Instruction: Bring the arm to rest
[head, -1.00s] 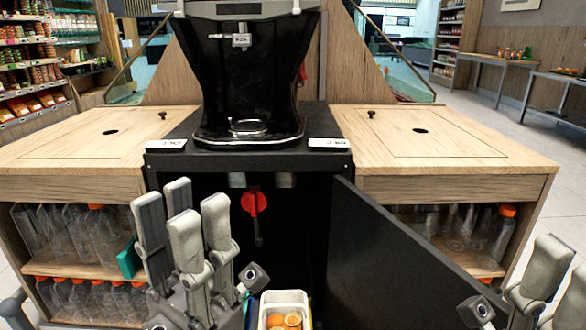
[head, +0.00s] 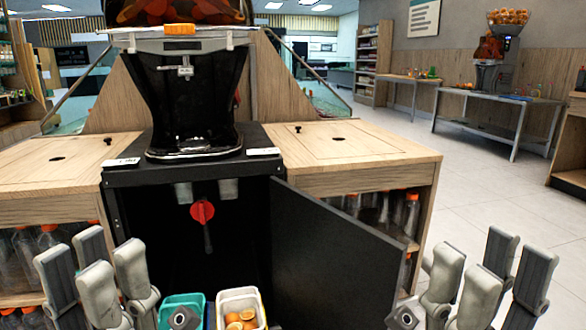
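My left gripper (head: 93,262) is at the lower left of the head view, fingers upright and apart, with nothing between them. My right gripper (head: 490,268) is at the lower right, also with fingers upright, spread and empty. Both are in front of the juicer stand and touch nothing that I can see. The orange juicer (head: 190,95) stands on the black cabinet (head: 190,172) in the middle. The cabinet door (head: 330,255) is open and swung out to the right.
A white bin (head: 240,298) with oranges and a teal bin (head: 181,303) are at the bottom, between the grippers. Wooden counters (head: 365,165) with bottles below flank the cabinet. A table (head: 500,98) with another juicer stands at the back right. Floor (head: 500,190) is open on the right.

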